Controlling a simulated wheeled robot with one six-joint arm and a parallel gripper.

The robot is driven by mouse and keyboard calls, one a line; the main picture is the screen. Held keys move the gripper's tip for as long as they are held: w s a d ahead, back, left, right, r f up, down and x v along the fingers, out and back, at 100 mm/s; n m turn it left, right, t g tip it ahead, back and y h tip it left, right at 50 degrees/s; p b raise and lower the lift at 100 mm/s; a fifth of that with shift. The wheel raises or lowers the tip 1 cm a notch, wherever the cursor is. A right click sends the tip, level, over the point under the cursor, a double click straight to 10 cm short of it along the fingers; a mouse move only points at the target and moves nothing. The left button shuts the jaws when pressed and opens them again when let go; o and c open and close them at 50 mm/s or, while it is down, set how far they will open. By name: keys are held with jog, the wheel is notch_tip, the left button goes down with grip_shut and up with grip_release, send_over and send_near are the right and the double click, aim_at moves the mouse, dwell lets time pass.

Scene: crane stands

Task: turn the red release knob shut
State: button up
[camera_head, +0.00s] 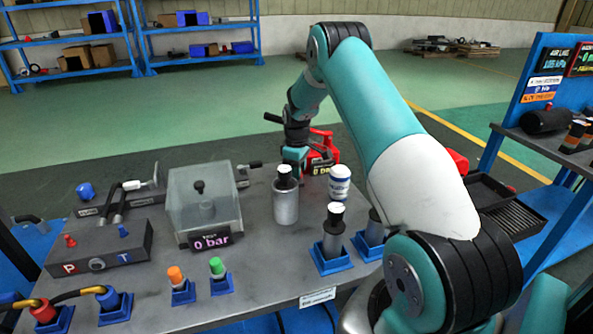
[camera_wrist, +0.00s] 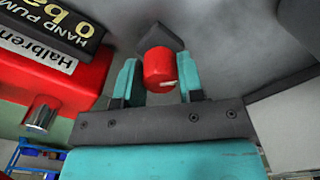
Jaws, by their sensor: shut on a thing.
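The red release knob (camera_wrist: 160,68) shows in the wrist view as a short red cylinder with a small pale mark on its lower right. My gripper (camera_wrist: 160,80) has its two teal fingers on either side of the knob, shut on it. In the head view my gripper (camera_head: 293,157) is at the back of the bench, beside the red hand pump (camera_head: 322,142); the knob is hidden there. The pump also shows in the wrist view as a red body (camera_wrist: 55,75) with a dark "HAND PUMP" display (camera_wrist: 62,25) reading 0 bar.
A clear test box (camera_head: 203,200) reading 0 bar stands left of middle on the grey bench. A metal cylinder (camera_head: 285,203) and a white can (camera_head: 339,184) stand in front of the pump. Orange (camera_head: 176,276) and green (camera_head: 217,267) capped parts sit at the front edge.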

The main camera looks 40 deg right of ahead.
jog(key=n, duration=0.4)
jog(key=shift+w+r+n, duration=0.15)
jog(key=shift+n, duration=1.75)
jog(key=o, duration=0.7)
jog(key=shift+c, duration=0.2)
jog(key=shift+o, duration=1.3)
notch_tip(320, 180, up, 17)
jog(key=b, duration=0.1)
jog(key=shift+r, duration=0.15)
